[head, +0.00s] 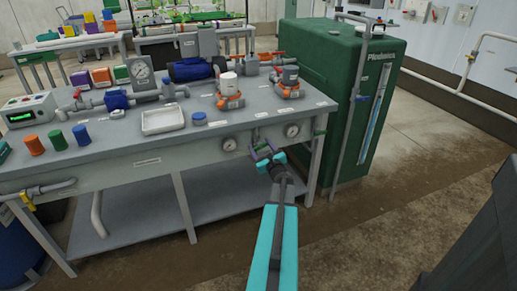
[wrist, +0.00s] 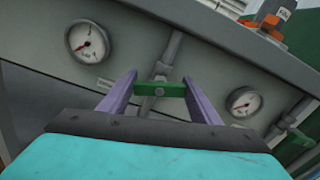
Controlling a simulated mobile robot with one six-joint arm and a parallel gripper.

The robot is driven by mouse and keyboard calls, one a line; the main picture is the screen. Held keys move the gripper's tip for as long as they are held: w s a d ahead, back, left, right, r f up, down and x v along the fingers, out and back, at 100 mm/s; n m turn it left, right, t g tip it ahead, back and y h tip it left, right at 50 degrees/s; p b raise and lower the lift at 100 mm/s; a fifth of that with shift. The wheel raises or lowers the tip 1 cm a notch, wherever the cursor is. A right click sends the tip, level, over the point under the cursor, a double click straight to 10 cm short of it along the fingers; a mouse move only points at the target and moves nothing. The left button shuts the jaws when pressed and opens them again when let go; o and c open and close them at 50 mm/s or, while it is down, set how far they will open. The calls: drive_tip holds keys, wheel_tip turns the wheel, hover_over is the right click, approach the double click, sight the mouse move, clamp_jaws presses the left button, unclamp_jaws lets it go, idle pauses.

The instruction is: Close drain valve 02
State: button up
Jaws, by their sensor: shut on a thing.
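A small valve with a green handle (wrist: 174,90) sits on the front panel of the bench, between two gauges. In the wrist view the handle spans between the two purple fingers of my gripper (wrist: 161,98), and a grey round hub (wrist: 161,91) shows at its middle. A grey pipe (wrist: 173,52) runs up from it, and the handle lies across the pipe's line. My gripper is shut on the handle. In the head view my gripper (head: 267,155) is at the bench's front and largely hides the valve. The small label beside it is unreadable.
The left gauge (wrist: 87,40) and right gauge (wrist: 242,102) flank the valve. Pumps, pipes and a white tray (head: 163,119) stand on the grey bench. A tall green tank (head: 310,75) with a grey upright pipe stands to the right. The floor in front is clear.

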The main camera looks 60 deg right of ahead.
drive_tip(key=shift+a, duration=0.1)
idle(0.7)
drive_tip(key=o, duration=1)
drive_tip(key=shift+v, duration=6.85)
